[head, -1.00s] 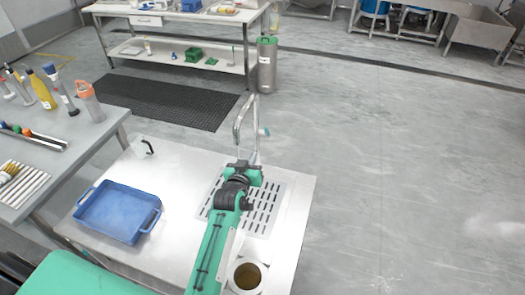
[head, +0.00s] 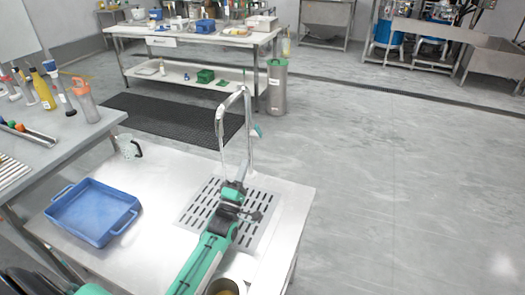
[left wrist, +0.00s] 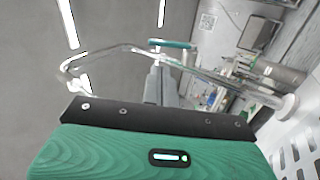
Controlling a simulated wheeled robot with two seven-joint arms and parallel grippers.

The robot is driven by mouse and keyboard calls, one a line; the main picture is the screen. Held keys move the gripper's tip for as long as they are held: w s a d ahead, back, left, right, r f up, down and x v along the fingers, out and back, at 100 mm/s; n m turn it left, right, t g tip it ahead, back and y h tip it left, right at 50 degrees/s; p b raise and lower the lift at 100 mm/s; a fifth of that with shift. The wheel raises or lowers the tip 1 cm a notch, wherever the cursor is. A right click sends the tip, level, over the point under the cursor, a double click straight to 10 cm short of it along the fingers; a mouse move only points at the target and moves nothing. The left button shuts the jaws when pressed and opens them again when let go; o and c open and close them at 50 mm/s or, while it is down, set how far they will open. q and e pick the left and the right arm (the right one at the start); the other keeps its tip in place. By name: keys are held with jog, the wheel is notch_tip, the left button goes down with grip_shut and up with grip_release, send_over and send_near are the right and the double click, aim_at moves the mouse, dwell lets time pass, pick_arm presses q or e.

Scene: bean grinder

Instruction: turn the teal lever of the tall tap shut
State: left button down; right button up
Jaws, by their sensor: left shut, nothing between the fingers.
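The tall chrome tap (head: 249,120) stands at the back of the metal table. Its teal lever (head: 258,131) sticks out on the right side of the upright, partway up. In the left wrist view the teal lever (left wrist: 170,44) appears just beyond the fingers, near the tap's pipe (left wrist: 120,50). My left gripper (head: 240,170) is shut and empty, in front of the tap's upright in the head view and below the lever in the picture. Its fingers (left wrist: 160,82) point toward the lever in the wrist view; no contact is clear. My right gripper is not in view.
A slotted drain plate (head: 262,215) lies under my left arm. A round container (head: 222,287) is at the front. The floor to the right is clear.

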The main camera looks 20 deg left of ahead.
aim_at(256, 131)
pick_arm(q)
jog(key=shift+n, duration=0.3)
jog(key=p+x, duration=0.1)
jog(key=x, duration=0.7)
jog(key=shift+w+r+p, duration=0.15)
jog(key=shift+r+p, duration=0.1)
jog(key=shift+p, duration=0.1)
jog(key=shift+w+r, duration=0.3)
jog(key=shift+w, duration=0.25)
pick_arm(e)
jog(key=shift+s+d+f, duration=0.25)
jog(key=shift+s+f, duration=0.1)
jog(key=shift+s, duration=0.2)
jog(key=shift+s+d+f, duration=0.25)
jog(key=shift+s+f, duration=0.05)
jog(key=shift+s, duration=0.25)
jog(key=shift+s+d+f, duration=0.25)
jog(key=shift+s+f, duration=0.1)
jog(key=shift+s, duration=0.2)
